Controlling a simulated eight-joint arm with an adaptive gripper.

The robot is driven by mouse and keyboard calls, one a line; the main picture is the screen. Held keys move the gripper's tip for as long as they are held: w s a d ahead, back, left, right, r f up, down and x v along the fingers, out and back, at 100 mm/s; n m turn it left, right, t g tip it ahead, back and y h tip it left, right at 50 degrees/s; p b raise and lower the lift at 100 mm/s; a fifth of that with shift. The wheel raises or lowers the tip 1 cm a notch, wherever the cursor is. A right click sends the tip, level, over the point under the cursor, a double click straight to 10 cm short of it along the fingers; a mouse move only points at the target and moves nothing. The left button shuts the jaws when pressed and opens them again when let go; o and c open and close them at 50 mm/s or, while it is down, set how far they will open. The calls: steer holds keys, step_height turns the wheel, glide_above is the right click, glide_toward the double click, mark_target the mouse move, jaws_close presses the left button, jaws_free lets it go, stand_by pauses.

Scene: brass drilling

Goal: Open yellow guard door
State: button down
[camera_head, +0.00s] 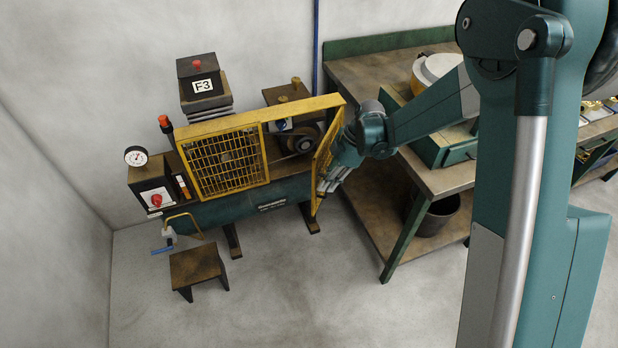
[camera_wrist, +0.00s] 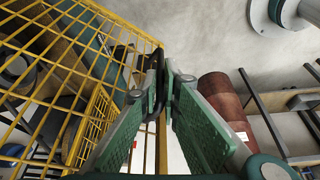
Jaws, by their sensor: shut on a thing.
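The yellow guard door (camera_head: 322,158) is a mesh panel at the right end of the yellow guard frame (camera_head: 255,112). It stands angled out toward the camera, and the gap beside it shows the machine's round spindle part (camera_head: 300,139). My gripper (camera_head: 329,184) is at the door, on its right side. In the wrist view, the fingers of my gripper (camera_wrist: 166,88) are closed at the door's edge, around a dark handle (camera_wrist: 151,82). Yellow mesh (camera_wrist: 105,28) fills the upper left there. The fingers hide part of the handle.
A fixed mesh panel (camera_head: 226,160) covers the machine's left half. A green workbench (camera_head: 425,178) stands close on the right, with a bin (camera_head: 438,216) beneath. A small stool (camera_head: 197,268) stands at front left. The floor (camera_head: 300,290) in front is clear.

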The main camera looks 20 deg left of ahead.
steer(key=w+d+n+h, duration=0.1)
steer(key=w+d+n, duration=0.2)
steer(key=d, duration=0.4)
steer(key=w+d+n+g+h, duration=0.1)
steer(key=w+d+n, duration=0.3)
steer(key=d, duration=0.3)
steer(key=shift+w+d, duration=0.35)
steer(key=shift+w, duration=0.15)
steer(key=shift+g, duration=0.3)
steer(key=c, duration=2.9)
jaws_free()
steer(key=shift+o, duration=0.2)
steer(key=shift+r, duration=0.1)
step_height(320, 180, up, 10)
